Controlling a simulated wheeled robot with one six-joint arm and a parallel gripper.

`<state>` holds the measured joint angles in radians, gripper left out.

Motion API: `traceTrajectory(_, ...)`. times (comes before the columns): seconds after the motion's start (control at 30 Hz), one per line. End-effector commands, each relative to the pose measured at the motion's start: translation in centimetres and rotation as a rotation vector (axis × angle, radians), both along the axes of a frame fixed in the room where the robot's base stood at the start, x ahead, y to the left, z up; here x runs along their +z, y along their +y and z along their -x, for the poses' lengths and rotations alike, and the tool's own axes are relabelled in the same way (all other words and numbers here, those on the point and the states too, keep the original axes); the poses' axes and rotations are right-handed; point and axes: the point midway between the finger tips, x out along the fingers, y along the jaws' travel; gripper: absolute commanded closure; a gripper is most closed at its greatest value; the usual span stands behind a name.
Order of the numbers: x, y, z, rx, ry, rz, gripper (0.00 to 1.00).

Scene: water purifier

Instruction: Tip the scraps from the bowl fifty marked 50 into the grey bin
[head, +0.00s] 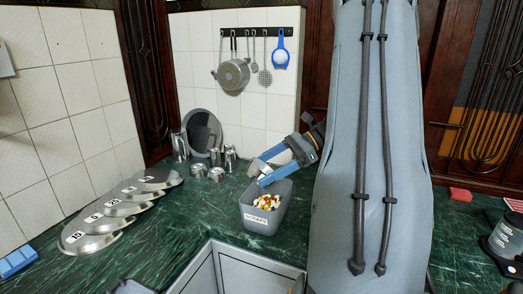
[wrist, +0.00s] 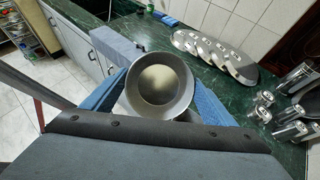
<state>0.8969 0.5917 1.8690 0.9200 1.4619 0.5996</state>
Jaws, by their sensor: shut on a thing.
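My gripper (head: 259,175), with blue fingers, is above the grey bin (head: 262,218) labelled SCRAPS in the head view. In the wrist view a round grey metal bowl (wrist: 160,80) sits between the two fingers, which are shut on it. Its visible inside looks smooth and empty. Its 50 mark is not visible. Colourful scraps (head: 267,201) lie inside the bin.
Several flat steel dishes with number labels (head: 90,236) overlap along the left wall. Steel cups (head: 180,145) and a round dark plate (head: 206,130) stand at the back. Utensils and a pan (head: 233,74) hang on the tiles. A red block (head: 460,194) lies at right.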

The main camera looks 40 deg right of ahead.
Motion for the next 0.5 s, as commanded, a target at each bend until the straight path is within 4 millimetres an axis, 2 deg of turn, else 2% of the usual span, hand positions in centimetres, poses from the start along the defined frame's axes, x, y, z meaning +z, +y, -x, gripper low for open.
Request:
traceTrajectory(0.03,1.1,-0.8,0.7,-0.006,0.006,0.018,0.43)
traceTrajectory(0.17,2.1,-1.5,1.5,-0.009,0.020,0.044,0.43)
traceTrajectory(0.33,2.3,-1.0,1.3,0.000,0.049,0.110,0.43)
traceTrajectory(0.5,2.5,-0.3,0.9,0.003,0.108,0.251,0.43)
